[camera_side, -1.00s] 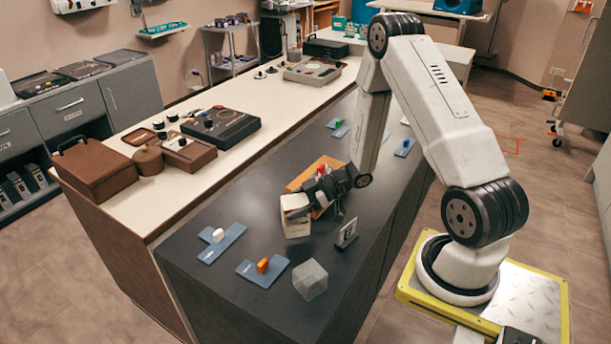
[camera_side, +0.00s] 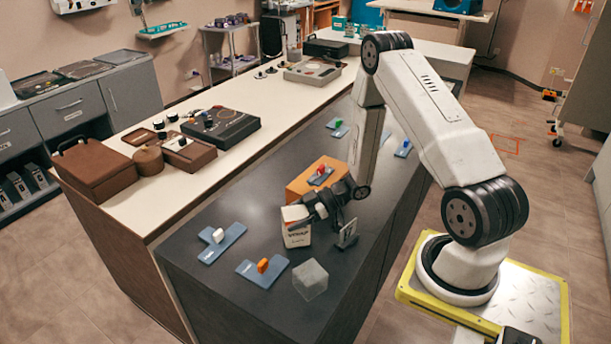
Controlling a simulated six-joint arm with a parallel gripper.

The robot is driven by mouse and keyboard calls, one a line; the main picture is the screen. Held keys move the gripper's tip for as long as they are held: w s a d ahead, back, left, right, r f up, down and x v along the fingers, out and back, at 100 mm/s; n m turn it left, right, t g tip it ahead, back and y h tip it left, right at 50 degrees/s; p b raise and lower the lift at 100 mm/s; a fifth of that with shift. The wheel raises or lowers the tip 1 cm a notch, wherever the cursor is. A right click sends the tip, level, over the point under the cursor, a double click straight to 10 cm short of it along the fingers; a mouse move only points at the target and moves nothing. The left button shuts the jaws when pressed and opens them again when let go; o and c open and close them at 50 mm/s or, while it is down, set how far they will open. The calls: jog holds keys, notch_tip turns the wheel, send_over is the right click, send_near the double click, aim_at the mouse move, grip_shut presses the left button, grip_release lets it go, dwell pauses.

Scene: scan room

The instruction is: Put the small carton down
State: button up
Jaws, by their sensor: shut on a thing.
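The small carton (camera_side: 297,236) is white with an orange top edge and dark lettering on its side. It stands roughly upright at the dark counter (camera_side: 240,270), in front of an orange box. My gripper (camera_side: 312,208) reaches it from the right and is shut on its upper part. The fingertips are partly hidden against the carton. I cannot tell whether the carton's base touches the counter.
The orange box (camera_side: 304,189) with a small blue and red piece (camera_side: 320,175) on top lies just behind. A small sign (camera_side: 348,234) stands close right of the carton.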

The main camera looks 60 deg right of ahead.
aim_at(303, 211)
jog(key=o, duration=1.1)
jog(key=shift+r, duration=0.15)
jog(key=shift+v, duration=1.5)
jog(key=shift+r, duration=3.5)
jog(key=shift+w, duration=0.1)
